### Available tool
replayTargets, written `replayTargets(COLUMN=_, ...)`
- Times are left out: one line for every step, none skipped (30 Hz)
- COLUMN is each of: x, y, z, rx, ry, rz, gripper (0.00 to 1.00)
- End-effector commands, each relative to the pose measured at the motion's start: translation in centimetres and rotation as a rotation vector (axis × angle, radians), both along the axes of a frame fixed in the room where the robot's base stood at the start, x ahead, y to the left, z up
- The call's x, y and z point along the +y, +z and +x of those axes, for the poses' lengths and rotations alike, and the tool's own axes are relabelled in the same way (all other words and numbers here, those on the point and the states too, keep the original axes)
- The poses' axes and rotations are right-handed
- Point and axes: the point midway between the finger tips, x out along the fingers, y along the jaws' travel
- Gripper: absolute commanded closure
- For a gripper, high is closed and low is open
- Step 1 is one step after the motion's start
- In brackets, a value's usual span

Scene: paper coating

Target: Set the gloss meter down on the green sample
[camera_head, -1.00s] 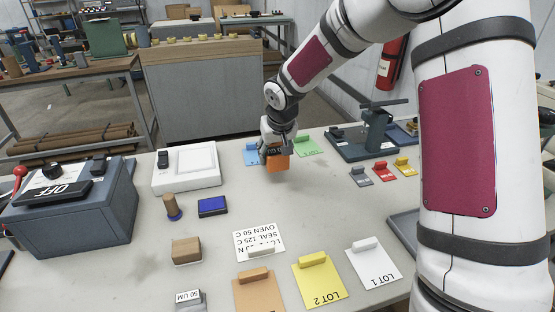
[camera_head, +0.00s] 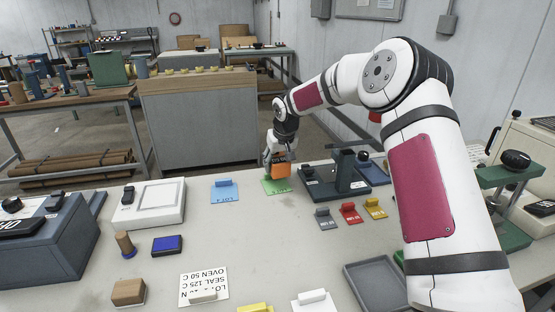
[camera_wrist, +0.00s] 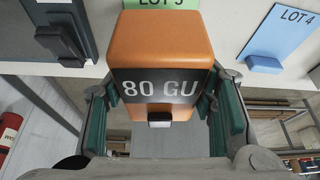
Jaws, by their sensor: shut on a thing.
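My gripper (camera_head: 279,161) is shut on the gloss meter (camera_head: 282,170), an orange block with a dark display. In the wrist view the meter (camera_wrist: 160,50) sits between the teal finger pads and its display reads "80 GU". The green sample (camera_head: 276,188) lies flat at the back of the table, with the meter at its right part in the head view. In the wrist view a strip of the green sample (camera_wrist: 135,3) shows beyond the meter, its label partly hidden. I cannot tell whether the meter touches the sample.
The blue LOT 4 sample (camera_head: 224,191) lies left of the green one. A dark device on a base plate (camera_head: 341,186) stands close on the right. Small grey (camera_head: 325,219), red (camera_head: 350,213) and yellow (camera_head: 375,208) blocks lie in front. The table between is clear.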

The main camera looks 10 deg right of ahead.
Motion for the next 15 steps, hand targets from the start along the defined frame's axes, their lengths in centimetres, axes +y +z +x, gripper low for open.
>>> replayTargets(x=0.0, y=-0.5, z=0.0, rx=0.000, ry=0.000, rz=0.001, gripper=0.94)
replayTargets(x=0.0, y=-0.8, z=0.0, rx=0.001, ry=-0.001, rz=0.001, gripper=0.94)
replayTargets(x=0.0, y=-1.1, z=0.0, rx=0.001, ry=-0.001, rz=0.001, gripper=0.94)
replayTargets(x=0.0, y=-1.4, z=0.0, rx=0.000, ry=0.000, rz=0.001, gripper=0.94)
replayTargets(x=0.0, y=-1.6, z=0.0, rx=0.000, ry=0.000, rz=0.000, gripper=0.94)
replayTargets(x=0.0, y=-2.0, z=0.0, rx=-0.001, ry=0.000, rz=0.000, gripper=0.94)
replayTargets(x=0.0, y=-2.3, z=0.0, rx=-0.001, ry=0.000, rz=0.000, gripper=0.94)
replayTargets(x=0.0, y=-2.5, z=0.0, rx=-0.001, ry=0.000, rz=0.000, gripper=0.94)
replayTargets(x=0.0, y=-2.9, z=0.0, rx=0.000, ry=-0.001, rz=0.000, gripper=0.94)
replayTargets(x=0.0, y=-3.2, z=0.0, rx=0.000, ry=-0.001, rz=0.001, gripper=0.94)
replayTargets(x=0.0, y=-3.5, z=0.0, rx=0.000, ry=-0.001, rz=0.001, gripper=0.94)
replayTargets(x=0.0, y=-3.8, z=0.0, rx=0.000, ry=-0.001, rz=0.001, gripper=0.94)
replayTargets(x=0.0, y=-4.1, z=0.0, rx=0.000, ry=0.000, rz=0.001, gripper=0.94)
replayTargets(x=0.0, y=-4.3, z=0.0, rx=-0.001, ry=0.001, rz=0.000, gripper=0.94)
replayTargets(x=0.1, y=-4.7, z=0.0, rx=-0.001, ry=0.001, rz=0.000, gripper=0.94)
